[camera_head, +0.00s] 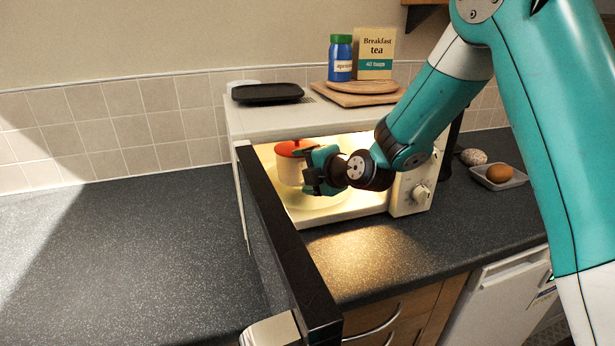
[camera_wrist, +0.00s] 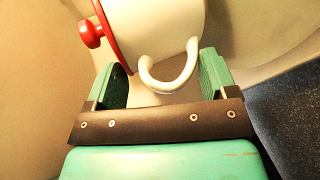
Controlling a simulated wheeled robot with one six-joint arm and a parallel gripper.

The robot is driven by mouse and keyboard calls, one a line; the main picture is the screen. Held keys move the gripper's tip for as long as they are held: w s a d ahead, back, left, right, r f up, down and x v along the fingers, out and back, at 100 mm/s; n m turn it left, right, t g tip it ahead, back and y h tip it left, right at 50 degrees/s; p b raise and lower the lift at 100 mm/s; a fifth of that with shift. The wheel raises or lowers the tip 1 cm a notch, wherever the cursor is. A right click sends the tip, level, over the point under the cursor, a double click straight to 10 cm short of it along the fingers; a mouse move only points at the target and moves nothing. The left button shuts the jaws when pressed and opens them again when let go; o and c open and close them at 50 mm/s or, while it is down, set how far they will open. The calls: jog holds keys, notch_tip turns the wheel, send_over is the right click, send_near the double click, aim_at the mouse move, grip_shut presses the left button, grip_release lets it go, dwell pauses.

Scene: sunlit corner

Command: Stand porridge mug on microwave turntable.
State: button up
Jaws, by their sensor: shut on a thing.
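The porridge mug (camera_head: 288,173) is cream with a red lid (camera_head: 293,147) and is inside the lit, open microwave. My gripper (camera_head: 314,178) reaches in from the right and is shut on the mug. In the wrist view the mug (camera_wrist: 158,28) lies between the green fingers, its white handle (camera_wrist: 170,84) facing my gripper (camera_wrist: 163,75). The pale turntable (camera_head: 318,203) shows beneath, partly hidden by the mug and gripper. I cannot tell whether the mug's base touches it.
The open microwave door (camera_head: 285,250) stands out toward me, left of my arm. An egg dish (camera_head: 510,183) sits right. The left counter is clear.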

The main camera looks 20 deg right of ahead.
jog(key=shift+f+p, duration=0.3)
jog(key=shift+f, duration=1.2)
jog(key=o, duration=1.1)
jog(key=shift+f, duration=0.1)
jog(key=shift+c, duration=0.2)
jog(key=shift+s+d, duration=0.1)
jog(key=b+v, duration=0.4)
jog(key=v, duration=0.8)
